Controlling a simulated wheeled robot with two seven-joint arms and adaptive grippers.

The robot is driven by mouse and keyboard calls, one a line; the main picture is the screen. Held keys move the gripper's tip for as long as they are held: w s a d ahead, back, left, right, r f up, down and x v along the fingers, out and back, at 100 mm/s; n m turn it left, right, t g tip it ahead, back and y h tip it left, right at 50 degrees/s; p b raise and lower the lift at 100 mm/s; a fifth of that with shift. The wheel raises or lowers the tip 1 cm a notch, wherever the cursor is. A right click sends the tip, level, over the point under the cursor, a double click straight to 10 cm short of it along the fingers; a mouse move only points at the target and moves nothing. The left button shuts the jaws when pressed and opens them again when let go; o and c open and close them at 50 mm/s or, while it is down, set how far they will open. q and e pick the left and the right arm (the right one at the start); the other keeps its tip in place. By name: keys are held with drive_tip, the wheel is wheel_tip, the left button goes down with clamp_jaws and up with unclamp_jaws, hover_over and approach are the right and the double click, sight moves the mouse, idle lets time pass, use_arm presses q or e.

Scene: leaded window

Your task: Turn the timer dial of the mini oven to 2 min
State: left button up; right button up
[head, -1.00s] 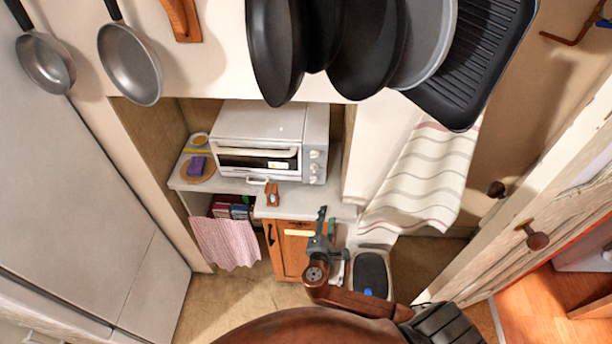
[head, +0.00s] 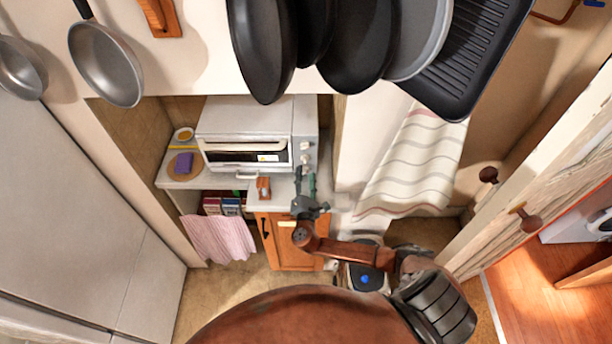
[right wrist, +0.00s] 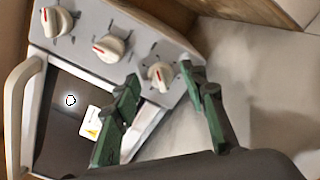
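The white mini oven (head: 245,117) stands on the counter, its dial panel on the right side of its front. In the right wrist view, three white dials with red marks run diagonally: one at upper left (right wrist: 55,22), a middle one (right wrist: 111,47) and the lowest one (right wrist: 159,75). I cannot read their labels or tell which is the timer. My right gripper (head: 305,176) is at the oven's lower right. Its green fingers (right wrist: 160,76) are spread, with the lowest dial between and just beyond the tips; contact is unclear. My left gripper is out of view.
Black pans (head: 362,45) hang above, in front of the oven. A wooden stand (head: 263,188) sits on the counter before the oven. A purple sponge (head: 184,163) lies to its left. A striped towel (head: 415,165) hangs at right.

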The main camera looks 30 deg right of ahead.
drive_tip(key=shift+c, duration=0.2)
drive_tip(key=c, duration=0.6)
clamp_jaws()
drive_tip(key=shift+f+m+b, duration=0.3)
drive_tip(key=shift+m+b, duration=0.3)
drive_tip(key=shift+b, duration=0.3)
drive_tip(key=shift+r+m+b, duration=0.15)
drive_tip(key=shift+m+b, duration=0.15)
drive_tip(key=shift+b, duration=0.05)
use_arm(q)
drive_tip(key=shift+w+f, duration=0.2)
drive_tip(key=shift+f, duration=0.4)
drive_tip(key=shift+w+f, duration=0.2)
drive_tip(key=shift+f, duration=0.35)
use_arm(e)
drive_tip(key=shift+r, duration=0.1)
drive_tip(key=o, duration=0.6)
unclamp_jaws()
drive_tip(key=shift+o, duration=0.2)
